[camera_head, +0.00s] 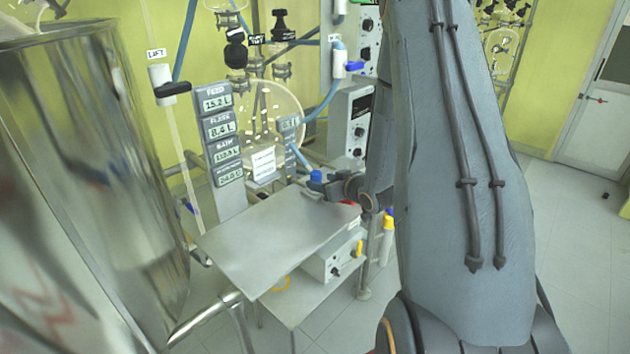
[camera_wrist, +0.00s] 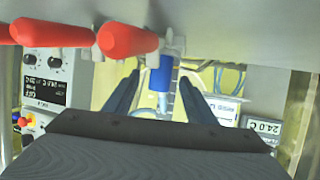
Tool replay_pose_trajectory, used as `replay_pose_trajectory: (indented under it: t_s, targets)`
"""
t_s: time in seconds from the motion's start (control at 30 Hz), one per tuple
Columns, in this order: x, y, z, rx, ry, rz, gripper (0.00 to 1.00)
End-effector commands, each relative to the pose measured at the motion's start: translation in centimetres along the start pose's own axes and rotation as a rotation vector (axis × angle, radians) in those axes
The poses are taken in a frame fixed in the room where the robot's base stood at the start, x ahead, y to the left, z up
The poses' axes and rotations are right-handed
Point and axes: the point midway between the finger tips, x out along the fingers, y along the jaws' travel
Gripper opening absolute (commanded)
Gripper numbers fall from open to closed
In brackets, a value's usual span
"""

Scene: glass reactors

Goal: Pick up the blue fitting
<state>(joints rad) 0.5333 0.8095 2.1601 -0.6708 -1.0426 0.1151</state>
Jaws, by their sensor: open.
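The blue fitting (camera_wrist: 160,75) shows in the wrist view as a short blue cylinder with a paler, narrower part below it in the picture. My gripper (camera_wrist: 159,79) is open, with one dark finger on each side of the fitting and a visible gap to both. In the head view a small blue piece (camera_head: 316,174), which looks like the same fitting, shows at the tip of my gripper (camera_head: 325,186), above the far edge of the grey table. Whether the fingers touch it cannot be told there.
The grey tabletop (camera_head: 270,240) is mostly bare. A column of displays (camera_head: 220,140) stands to its left, a control box (camera_head: 350,125) behind, and a large shiny vessel (camera_head: 100,150) at far left.

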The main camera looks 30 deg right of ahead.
Motion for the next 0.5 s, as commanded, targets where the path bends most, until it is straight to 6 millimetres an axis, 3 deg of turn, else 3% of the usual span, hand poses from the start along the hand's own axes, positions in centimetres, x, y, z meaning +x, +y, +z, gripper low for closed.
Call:
replay_pose_trajectory:
  t_s: [0.3, 0.5]
  targets:
    - [3.8, -0.2, 0.3, -0.001, -0.002, -0.002, 0.51]
    - [4.9, -0.1, 0.3, 0.001, -0.001, 0.000, 0.51]
